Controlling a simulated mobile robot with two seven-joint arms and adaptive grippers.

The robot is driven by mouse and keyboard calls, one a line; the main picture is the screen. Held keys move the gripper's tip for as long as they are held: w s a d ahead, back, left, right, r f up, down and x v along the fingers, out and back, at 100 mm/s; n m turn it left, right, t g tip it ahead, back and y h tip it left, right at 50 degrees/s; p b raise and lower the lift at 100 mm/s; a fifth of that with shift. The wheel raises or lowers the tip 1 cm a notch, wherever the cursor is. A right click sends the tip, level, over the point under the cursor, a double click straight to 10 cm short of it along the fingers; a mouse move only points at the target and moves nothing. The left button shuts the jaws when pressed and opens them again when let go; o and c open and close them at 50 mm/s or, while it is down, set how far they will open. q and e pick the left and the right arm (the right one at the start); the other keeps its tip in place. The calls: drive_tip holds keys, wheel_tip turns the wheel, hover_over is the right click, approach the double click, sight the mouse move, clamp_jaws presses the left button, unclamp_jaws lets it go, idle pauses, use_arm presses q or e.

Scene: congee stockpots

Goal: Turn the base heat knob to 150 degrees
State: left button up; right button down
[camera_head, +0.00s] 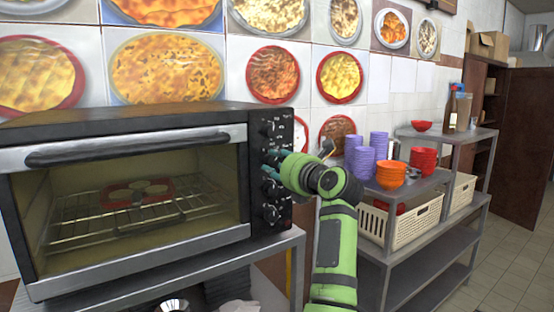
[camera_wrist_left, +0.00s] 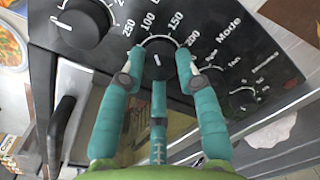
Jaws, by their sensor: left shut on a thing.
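The black oven (camera_head: 130,120) has a column of round knobs on its right-hand panel (camera_head: 270,205). My left gripper (camera_head: 270,164) is at this panel, its teal fingers around one of the middle knobs. In the left wrist view, my left gripper (camera_wrist_left: 160,64) is shut on a black knob (camera_wrist_left: 157,54), with fingertips at both sides and a middle finger below. A small light mark shows on the knob's face. The numbers 100, 150 and 200 are printed around its dial; 250 shows between it and the neighbouring knob. The fingers partly hide the knob and its scale, so its exact setting is unclear.
Another black knob (camera_wrist_left: 82,22) is close beside the gripped one, and a "Mode" dial (camera_wrist_left: 242,95) lies to the right. The oven holds a red tray (camera_head: 138,193) on a rack. Right of my arm, a grey shelf (camera_head: 440,182) carries purple cups (camera_head: 361,160) and orange bowls (camera_head: 391,174).

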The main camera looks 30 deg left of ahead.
use_arm(q)
drive_tip(key=m+p, duration=0.1)
drive_tip(key=m, duration=0.1)
drive_tip(key=m+p, duration=0.2)
drive_tip(key=m, duration=0.1)
drive_tip(key=shift+f+g, duration=0.2)
drive_tip(key=shift+g, duration=0.1)
drive_tip(key=shift+f+m+p, duration=0.1)
drive_tip(key=shift+m+p, duration=0.55)
drive_tip(key=shift+m, duration=0.35)
drive_tip(key=o, duration=1.1)
drive_tip(key=shift+o, duration=0.2)
drive_tip(key=shift+a, duration=0.1)
drive_tip(key=shift+r, duration=0.2)
